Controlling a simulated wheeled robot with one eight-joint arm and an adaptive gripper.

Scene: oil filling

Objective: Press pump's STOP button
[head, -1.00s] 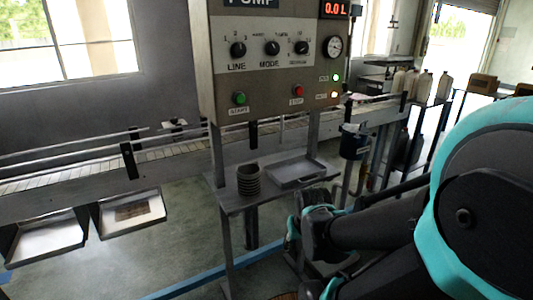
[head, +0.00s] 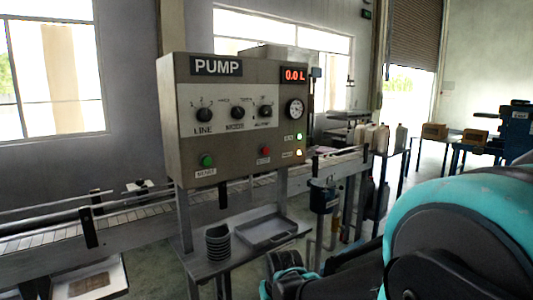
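The pump panel (head: 222,140) is a grey-brown box on posts, left of centre in the head view, with a "PUMP" label and a red display reading 0.0 L. The red STOP button (head: 265,151) is on its lower right face. The green START button (head: 207,160) is at its lower left. Three black knobs sit above, marked LINE, MODE and a third I cannot read clearly. My gripper (head: 285,270) is low at the bottom centre, partly cut off, below and apart from the panel. Its fingertips are not clear enough to tell open from shut.
A shelf under the panel holds a stack of dark rings (head: 218,242) and a shallow grey tray (head: 264,232). A conveyor (head: 130,222) runs behind the panel. Pale jugs (head: 378,138) and brown boxes (head: 434,131) stand on tables to the right. My arm fills the lower right.

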